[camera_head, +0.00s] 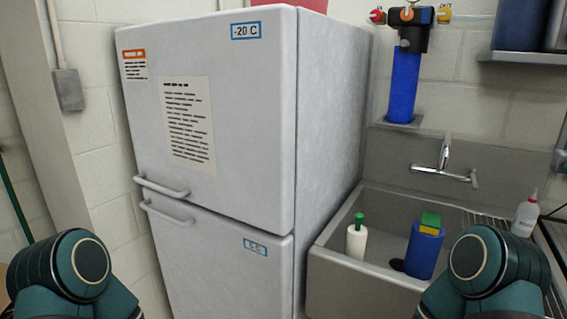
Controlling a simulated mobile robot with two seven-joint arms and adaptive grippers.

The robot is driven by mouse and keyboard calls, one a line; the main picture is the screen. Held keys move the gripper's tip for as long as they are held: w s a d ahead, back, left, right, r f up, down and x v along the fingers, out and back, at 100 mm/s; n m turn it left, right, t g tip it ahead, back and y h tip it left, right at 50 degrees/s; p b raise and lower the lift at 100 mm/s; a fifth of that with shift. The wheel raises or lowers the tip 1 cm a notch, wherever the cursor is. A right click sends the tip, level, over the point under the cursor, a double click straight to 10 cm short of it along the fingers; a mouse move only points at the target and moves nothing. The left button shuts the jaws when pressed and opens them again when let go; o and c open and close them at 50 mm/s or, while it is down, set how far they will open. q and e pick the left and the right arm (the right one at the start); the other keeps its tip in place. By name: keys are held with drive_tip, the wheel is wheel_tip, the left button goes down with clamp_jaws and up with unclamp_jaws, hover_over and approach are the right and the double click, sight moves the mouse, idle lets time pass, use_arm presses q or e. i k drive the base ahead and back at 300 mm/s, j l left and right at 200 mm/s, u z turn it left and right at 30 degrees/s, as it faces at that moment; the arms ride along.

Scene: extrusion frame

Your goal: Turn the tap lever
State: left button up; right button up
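The metal tap (450,174) is mounted on the grey back panel above the sink at the right. A short bright piece that looks like its lever (445,151) rises from the tap body and points upward. The tap's spout and handle ends are small, so I cannot tell its exact setting. Only rounded dark-teal links of my two arms show, at the lower left and lower right. Neither gripper is in the picture, and nothing of mine touches the tap.
The grey sink (330,262) holds a white bottle with a green top (357,238) and a blue container (424,250) with a green-yellow sponge (430,222). A white squeeze bottle (525,215) stands right. A fridge-freezer (215,130) stands left; a blue filter (403,85) hangs above.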

sight(472, 171)
drive_tip(key=z, duration=1.25)
drive_tip(key=l, duration=0.45)
drive_tip(key=k+z, duration=0.05)
